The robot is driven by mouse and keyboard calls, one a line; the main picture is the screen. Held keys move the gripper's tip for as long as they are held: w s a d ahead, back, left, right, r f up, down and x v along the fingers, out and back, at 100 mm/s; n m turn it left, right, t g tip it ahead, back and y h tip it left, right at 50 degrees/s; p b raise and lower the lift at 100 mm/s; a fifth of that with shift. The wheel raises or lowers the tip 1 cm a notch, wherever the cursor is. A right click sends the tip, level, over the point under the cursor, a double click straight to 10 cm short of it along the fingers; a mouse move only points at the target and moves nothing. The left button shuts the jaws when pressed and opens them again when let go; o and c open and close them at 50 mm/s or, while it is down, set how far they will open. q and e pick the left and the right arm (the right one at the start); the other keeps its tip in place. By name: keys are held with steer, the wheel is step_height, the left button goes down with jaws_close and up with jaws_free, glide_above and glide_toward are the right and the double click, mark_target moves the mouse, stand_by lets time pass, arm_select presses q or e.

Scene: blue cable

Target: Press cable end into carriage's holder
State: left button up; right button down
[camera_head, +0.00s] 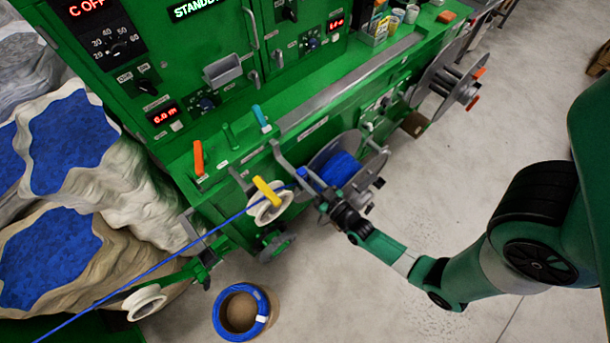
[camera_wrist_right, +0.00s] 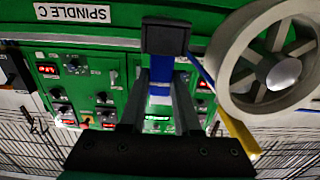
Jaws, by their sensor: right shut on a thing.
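The blue cable (camera_head: 150,270) runs taut in the head view from the lower left, past a white pulley (camera_head: 268,212), to my right gripper (camera_head: 311,190). My right gripper is shut on the cable near its end, in front of the green machine. In the right wrist view, the dark fingertips (camera_wrist_right: 166,40) are together, left of the large pulley wheel (camera_wrist_right: 272,70). A short piece of cable (camera_wrist_right: 201,76) shows between the fingertips and the wheel. The cable tip is hidden or too small to make out. I cannot tell the carriage's holder apart clearly. My left gripper is not in view.
A take-up reel (camera_head: 372,163) with blue winding stands right behind my right gripper. A yellow lever (camera_head: 266,191) is beside the pulley. An orange lever (camera_head: 198,158) stands on the machine ledge. Open floor is at the right.

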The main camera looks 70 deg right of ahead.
steer(key=shift+f, duration=0.2)
steer(key=c, duration=0.5)
jaws_free()
steer(key=shift+c, duration=0.2)
steer(key=p+v, duration=0.1)
steer(key=v, duration=0.7)
stand_by(0.4)
stand_by(0.4)
